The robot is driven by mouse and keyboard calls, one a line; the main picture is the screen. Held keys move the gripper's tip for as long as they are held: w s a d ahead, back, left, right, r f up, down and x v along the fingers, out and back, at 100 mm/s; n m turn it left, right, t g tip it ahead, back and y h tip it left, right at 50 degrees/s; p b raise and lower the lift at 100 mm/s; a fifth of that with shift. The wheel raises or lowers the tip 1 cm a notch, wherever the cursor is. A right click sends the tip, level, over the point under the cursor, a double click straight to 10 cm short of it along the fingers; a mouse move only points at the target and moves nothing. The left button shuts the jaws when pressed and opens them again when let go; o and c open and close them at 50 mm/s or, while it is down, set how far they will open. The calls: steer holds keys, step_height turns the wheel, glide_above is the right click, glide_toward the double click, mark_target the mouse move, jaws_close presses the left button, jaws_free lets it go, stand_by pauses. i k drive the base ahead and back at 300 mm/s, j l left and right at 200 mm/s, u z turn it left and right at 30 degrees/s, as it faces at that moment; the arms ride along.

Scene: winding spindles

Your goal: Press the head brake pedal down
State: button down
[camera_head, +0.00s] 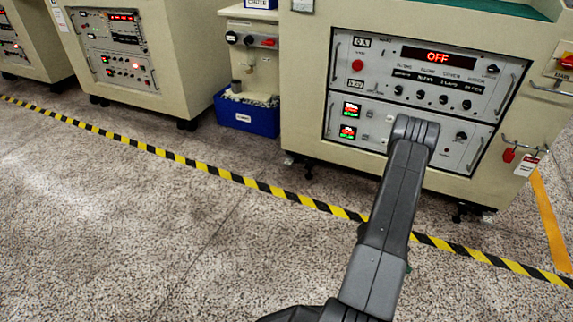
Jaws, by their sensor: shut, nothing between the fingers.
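I cannot make out a head brake pedal in the head camera view. The floor in front of the cabinets shows no pedal, and my arm covers part of the floor and of the nearest cabinet. My dark grey arm rises from the bottom edge and ends in a rounded joint in front of the right cabinet's panel. My gripper is not visible beyond that joint.
A cream cabinet (301,98) with a control panel (405,78) reading OFF stands at right. Another cabinet (187,47) is at left, with a blue bin (247,119) between. Yellow-black floor tape (207,169) runs in front. The near-left floor is clear.

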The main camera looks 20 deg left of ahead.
mark_target(289, 160)
steer(key=i+u, duration=0.1)
steer(key=u, duration=0.3)
steer(key=i+u, duration=0.15)
steer(key=u, duration=0.25)
steer(key=i+u, duration=0.15)
steer(key=u, duration=0.25)
steer(key=i+l+u, duration=0.25)
steer(key=i+l, duration=0.15)
steer(key=i, duration=0.35)
steer(key=i+l+u, duration=0.3)
steer(key=i+l, duration=0.25)
steer(key=i, duration=0.15)
